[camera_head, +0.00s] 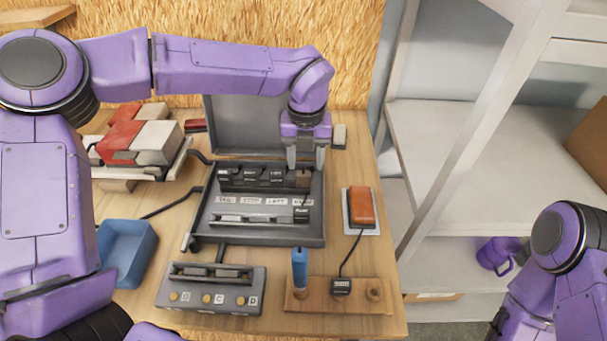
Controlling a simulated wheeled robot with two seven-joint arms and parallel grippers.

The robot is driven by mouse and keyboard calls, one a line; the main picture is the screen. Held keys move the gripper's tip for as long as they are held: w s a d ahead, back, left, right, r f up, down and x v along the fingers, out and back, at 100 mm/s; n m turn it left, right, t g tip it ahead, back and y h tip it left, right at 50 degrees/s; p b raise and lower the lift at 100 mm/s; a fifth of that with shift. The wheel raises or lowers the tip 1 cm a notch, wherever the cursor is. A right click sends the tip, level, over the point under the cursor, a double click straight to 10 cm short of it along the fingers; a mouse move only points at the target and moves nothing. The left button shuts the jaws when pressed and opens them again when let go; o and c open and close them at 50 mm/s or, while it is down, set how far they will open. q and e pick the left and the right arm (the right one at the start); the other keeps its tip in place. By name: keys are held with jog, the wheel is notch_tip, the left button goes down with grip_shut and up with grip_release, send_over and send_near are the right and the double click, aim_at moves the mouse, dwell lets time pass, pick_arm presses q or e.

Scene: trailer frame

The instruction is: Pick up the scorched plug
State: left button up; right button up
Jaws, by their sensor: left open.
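A brownish plug (303,180), darker and browner than its neighbours, stands at the right end of a row of black plugs (250,176) in the open grey case (312,233). It looks like the scorched plug. My left gripper (306,162) points down over the back right of the case, with its fingers open just above and around the brownish plug. I cannot tell whether the fingers touch it. My right arm shows at the lower right, but its gripper is out of view.
A strip of labels lies in front of the plugs. A blue bin (127,252), a lettered grey box (211,289), a wooden block (325,297) with a blue-handled tool (299,268), and an orange box (361,206) stand around the case. White shelves (480,150) rise at right.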

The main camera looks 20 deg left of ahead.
aim_at(303, 174)
pick_arm(q)
jog(key=f, duration=0.1)
jog(key=f+p, duration=0.1)
jog(key=f, duration=0.1)
jog(key=a+f+p, duration=0.1)
jog(key=f, duration=0.1)
jog(key=shift+w+f, duration=0.2)
jog(key=shift+f, duration=0.05)
jog(key=shift+d+f, duration=0.15)
jog(key=shift+f, duration=0.2)
jog(key=shift+s+d, duration=0.15)
jog(key=shift+s, duration=0.05)
jog(key=c, duration=0.6)
